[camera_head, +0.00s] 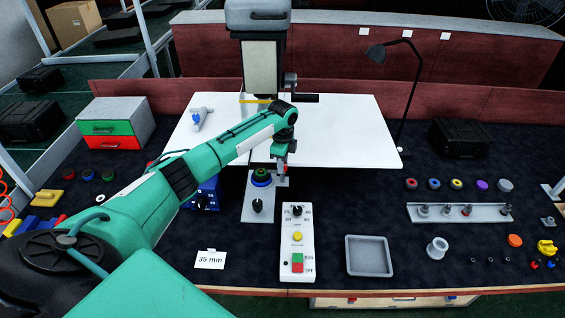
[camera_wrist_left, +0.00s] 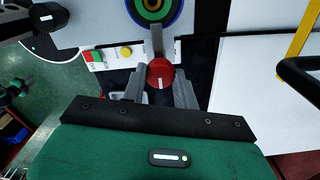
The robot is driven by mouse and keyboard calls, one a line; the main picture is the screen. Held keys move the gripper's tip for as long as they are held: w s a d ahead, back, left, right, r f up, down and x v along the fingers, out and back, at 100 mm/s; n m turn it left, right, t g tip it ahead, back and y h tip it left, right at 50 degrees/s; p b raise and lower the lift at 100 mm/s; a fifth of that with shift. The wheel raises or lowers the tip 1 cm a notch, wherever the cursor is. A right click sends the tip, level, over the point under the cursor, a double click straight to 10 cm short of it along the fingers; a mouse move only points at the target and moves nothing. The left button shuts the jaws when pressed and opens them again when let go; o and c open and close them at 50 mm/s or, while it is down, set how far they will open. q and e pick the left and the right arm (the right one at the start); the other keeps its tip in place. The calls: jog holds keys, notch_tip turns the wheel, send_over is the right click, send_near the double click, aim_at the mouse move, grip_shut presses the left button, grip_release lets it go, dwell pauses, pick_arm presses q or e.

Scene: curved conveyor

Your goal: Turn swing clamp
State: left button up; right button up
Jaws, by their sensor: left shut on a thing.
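The swing clamp (camera_wrist_left: 160,75) shows in the left wrist view as a red rounded end with a white line, on a grey arm. The arm reaches toward a round fixture (camera_wrist_left: 153,8) with green, orange and blue rings. My left gripper (camera_wrist_left: 160,82) has its two grey fingers on either side of the red end and is shut on it. In the head view my left gripper (camera_head: 284,167) points down beside the ringed fixture (camera_head: 261,176), with a little red showing at its fingers. The gripper hides most of the clamp there. My right gripper is not in view.
A grey press-like machine (camera_head: 261,65) stands behind my left arm, with a white board (camera_head: 350,130) around it. A control box (camera_head: 297,240) with knob and buttons is in front. A lamp (camera_head: 406,95), grey tray (camera_head: 369,256) and part rack (camera_head: 460,213) are to the right.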

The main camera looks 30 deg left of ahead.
pick_arm(q)
jog(key=shift+r, duration=0.1)
jog(key=o, duration=1)
jog(key=shift+r+b, duration=0.25)
jog(key=shift+b, duration=0.05)
notch_tip(320, 180, up, 6)
jog(key=b, duration=0.2)
jog(key=shift+r+b, duration=0.1)
jog(key=shift+b, duration=0.25)
jog(key=shift+r, duration=0.4)
